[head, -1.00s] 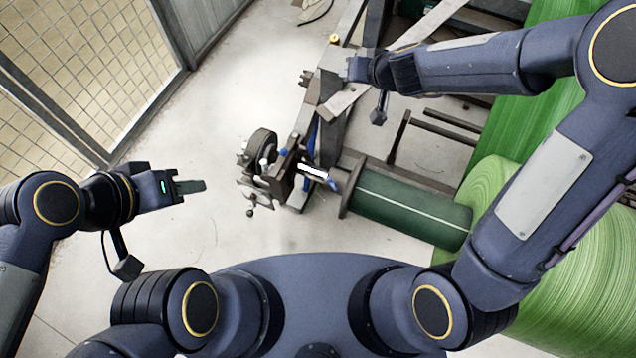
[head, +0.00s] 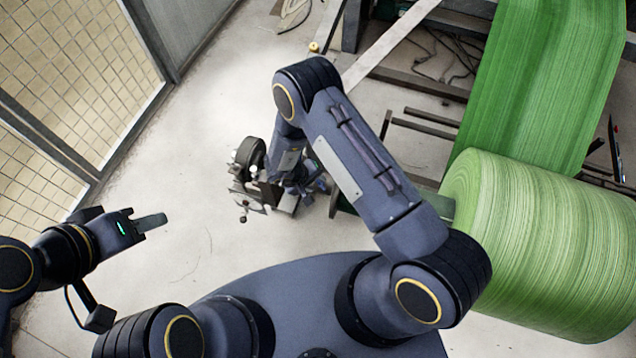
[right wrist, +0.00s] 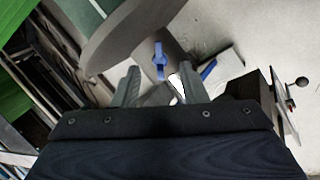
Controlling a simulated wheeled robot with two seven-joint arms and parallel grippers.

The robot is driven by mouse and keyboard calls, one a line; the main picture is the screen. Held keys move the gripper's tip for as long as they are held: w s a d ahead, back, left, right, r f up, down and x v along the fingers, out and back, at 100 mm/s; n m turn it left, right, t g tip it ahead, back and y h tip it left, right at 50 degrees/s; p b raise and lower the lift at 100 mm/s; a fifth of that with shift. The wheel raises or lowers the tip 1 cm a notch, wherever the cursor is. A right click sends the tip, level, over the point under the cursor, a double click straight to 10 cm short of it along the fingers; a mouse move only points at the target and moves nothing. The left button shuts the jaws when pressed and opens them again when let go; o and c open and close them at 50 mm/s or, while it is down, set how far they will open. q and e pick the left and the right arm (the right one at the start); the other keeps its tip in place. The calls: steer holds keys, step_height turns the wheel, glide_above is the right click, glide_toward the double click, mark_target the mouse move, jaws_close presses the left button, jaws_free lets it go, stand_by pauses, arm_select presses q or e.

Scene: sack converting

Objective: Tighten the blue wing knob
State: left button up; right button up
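The blue wing knob (right wrist: 160,58) shows in the right wrist view, just beyond and between my right gripper's fingertips, beside a big grey disc (right wrist: 122,38). My right gripper (right wrist: 158,72) is open, with a clear gap between its two grey fingers and nothing visibly held. In the head view my right arm covers most of the knob's surroundings; a small blue bit (head: 321,184) shows there, and I cannot tell whether it is the knob. My left gripper (head: 152,222) is at the left over bare floor, away from the machine; its fingers overlap in view.
A second blue part (right wrist: 208,69) lies right of the knob in the right wrist view. A dark handwheel assembly (head: 250,165) stands left of my right arm. A large green roll (head: 540,245) and green web (head: 545,80) fill the right. A mesh fence (head: 75,85) stands at left.

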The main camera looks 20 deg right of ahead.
mark_target(319, 184)
steer(key=shift+x, duration=2)
jaws_close()
